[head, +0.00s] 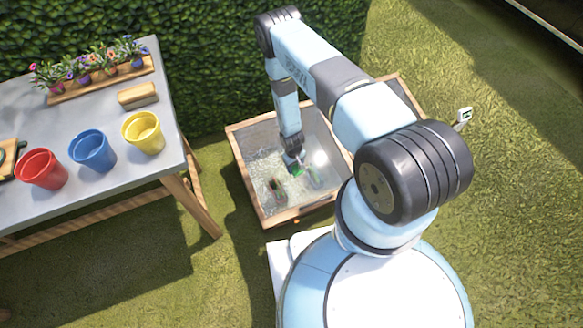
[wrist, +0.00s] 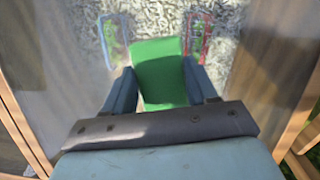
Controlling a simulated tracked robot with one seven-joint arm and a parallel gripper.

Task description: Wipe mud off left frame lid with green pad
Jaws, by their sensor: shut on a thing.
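The left frame is a wood-rimmed box (head: 262,212) with a clear, shiny lid (head: 262,150), on the grass in the middle of the head view. My gripper (head: 293,160) points down over the lid, shut on the green pad (head: 297,171). In the wrist view the green pad (wrist: 160,75) sits between both fingers, with its far part sticking out beyond them. The pad is at or just above the lid; I cannot tell whether it touches. A small dark reddish-brown patch (head: 276,187) shows left of the pad; I cannot tell whether it is mud or something under the lid.
A grey table (head: 100,205) stands at left with red (head: 41,169), blue (head: 92,151) and yellow (head: 143,133) pots, a tan block (head: 138,95) and a flower tray (head: 103,80). A hedge (head: 190,50) is behind. Another wooden frame edge (head: 405,92) shows behind my arm.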

